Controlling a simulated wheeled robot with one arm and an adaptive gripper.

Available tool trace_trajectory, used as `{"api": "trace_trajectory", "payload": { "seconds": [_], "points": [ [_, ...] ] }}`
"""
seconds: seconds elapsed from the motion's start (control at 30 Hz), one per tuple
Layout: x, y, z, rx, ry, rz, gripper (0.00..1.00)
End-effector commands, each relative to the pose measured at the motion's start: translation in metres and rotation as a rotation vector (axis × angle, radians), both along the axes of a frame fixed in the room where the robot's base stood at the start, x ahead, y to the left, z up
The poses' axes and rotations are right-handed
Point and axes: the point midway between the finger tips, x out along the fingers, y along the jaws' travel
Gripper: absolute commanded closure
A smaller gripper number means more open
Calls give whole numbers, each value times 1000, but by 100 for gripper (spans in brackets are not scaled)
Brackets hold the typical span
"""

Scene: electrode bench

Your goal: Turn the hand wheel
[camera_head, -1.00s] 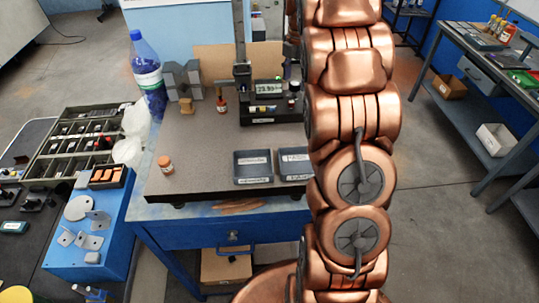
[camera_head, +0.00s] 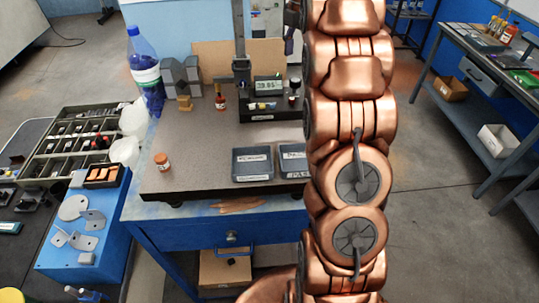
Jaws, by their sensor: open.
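The instrument on the bench has a dark base (camera_head: 262,113), a small lit display (camera_head: 268,87) and a dark upright post (camera_head: 240,35). I cannot make out a hand wheel on it; its right end is covered by my arm. My gripper (camera_head: 291,28) shows only as a dark part at the top, left of my copper arm. It is open, with nothing seen in it, and appears up and right of the instrument. Most of it is hidden, and its distance from the instrument cannot be told.
Labelled dark trays (camera_head: 253,164) lie at the grey bench top's (camera_head: 200,150) front. An orange-capped jar (camera_head: 162,162), a blue bottle (camera_head: 145,75) and a grey block (camera_head: 180,77) stand on the left. A cardboard panel (camera_head: 210,60) is behind. The bench middle is clear.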

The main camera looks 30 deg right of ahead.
Motion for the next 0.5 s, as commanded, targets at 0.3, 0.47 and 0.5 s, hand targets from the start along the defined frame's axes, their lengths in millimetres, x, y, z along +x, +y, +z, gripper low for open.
{"api": "trace_trajectory", "payload": {
  "seconds": [0.3, 0.47, 0.5],
  "points": [
    [-7, 16, 2, 4, 7, -72, 39],
    [-13, 28, 3, 6, 11, -129, 39],
    [-15, 31, 3, 6, 12, -145, 39]
  ]
}}
